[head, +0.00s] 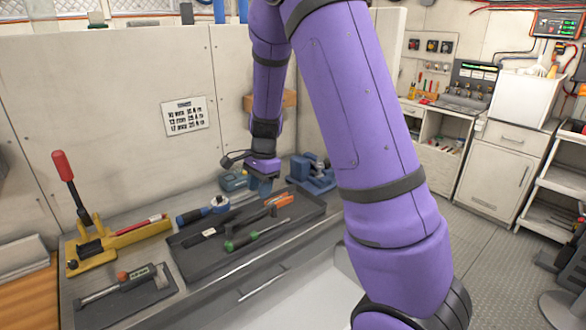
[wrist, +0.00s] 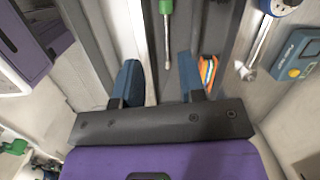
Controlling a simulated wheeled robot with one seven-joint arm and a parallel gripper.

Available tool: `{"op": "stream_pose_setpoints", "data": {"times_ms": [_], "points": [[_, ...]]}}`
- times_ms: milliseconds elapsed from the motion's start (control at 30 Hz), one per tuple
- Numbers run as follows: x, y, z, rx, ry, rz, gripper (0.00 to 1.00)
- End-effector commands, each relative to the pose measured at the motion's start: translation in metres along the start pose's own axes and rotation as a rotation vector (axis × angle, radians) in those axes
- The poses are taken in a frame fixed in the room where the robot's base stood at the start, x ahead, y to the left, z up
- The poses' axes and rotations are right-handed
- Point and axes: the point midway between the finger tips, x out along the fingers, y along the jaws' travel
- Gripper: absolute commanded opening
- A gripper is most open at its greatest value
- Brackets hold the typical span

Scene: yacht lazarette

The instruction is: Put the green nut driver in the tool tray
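The green nut driver (head: 243,241) lies lengthwise near the front of the dark tool tray (head: 187,261), its handle to the left. I cannot tell whether it lies on the tray floor or on a ledge. The wrist view shows its green handle (wrist: 166,8) at the top, with the shaft running down towards the gap between my fingers. My gripper (head: 262,182) is above the tray's far right part. In the wrist view my gripper (wrist: 160,84) has its blue fingers apart with nothing between them. The fingers are not seen touching the driver.
An orange-handled tool (head: 277,201) lies in the tray behind the driver. A blue torque wrench (head: 194,214), a teal device (head: 234,181) and a blue vise (head: 314,174) stand behind. A yellow tool with a red handle (head: 92,246) and a hammer-like tool (head: 124,283) are left.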

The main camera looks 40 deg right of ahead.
Motion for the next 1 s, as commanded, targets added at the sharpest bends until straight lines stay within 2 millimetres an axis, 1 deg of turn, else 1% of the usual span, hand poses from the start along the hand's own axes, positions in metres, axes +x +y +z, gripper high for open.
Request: {"op": "stream_pose_setpoints", "data": {"times_ms": [33, 200, 367, 500, 567, 700, 800, 1000], "points": [[-0.018, 0.005, 0.009, -0.053, -0.012, -0.023, 0.37], [-0.067, 0.03, 0.038, -0.269, -0.027, -0.08, 0.37], [-0.109, 0.06, 0.063, -0.476, -0.013, -0.132, 0.37], [-0.141, 0.09, 0.082, -0.656, 0.02, -0.174, 0.37], [-0.153, 0.104, 0.089, -0.732, 0.041, -0.189, 0.37], [-0.177, 0.138, 0.105, -0.911, 0.104, -0.218, 0.37], [-0.191, 0.164, 0.114, -1.034, 0.161, -0.231, 0.37], [-0.21, 0.214, 0.13, -1.265, 0.3, -0.234, 0.37]]}}
